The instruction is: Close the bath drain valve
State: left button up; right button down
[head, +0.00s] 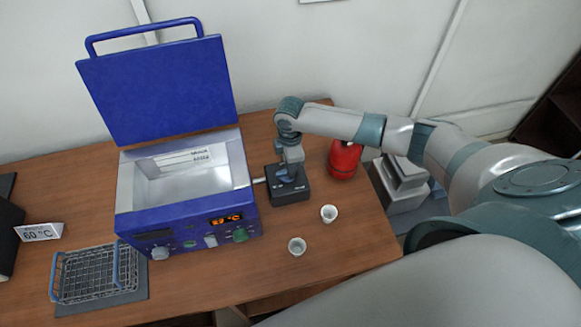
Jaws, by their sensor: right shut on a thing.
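The bath (188,180) is a blue box with a bare metal basin, its blue lid (160,90) standing open. A short pale stub (260,180) shows at its right side, beside a black block (290,193). I take these to be the drain valve; its handle is mostly hidden. My right gripper (287,174) reaches down over the block from above and is shut on what seems to be the handle. The handle's angle cannot be told. My left gripper is not in view.
Two small white cups (329,214) (297,246) stand in front of the block. A red container (344,160) stands right of my gripper. A wire rack (95,275) on a grey mat and a 60 °C sign (40,232) are at the left.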

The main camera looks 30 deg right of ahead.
dwell(0.4)
jog(key=c, duration=1.8)
grip_release()
jog(key=shift+r+b, duration=0.4)
jog(key=shift+r, duration=0.4)
notch_tip(320, 180, up, 16)
jog(key=b, duration=0.4)
jog(key=shift+b, duration=0.35)
jog(key=shift+f, duration=0.1)
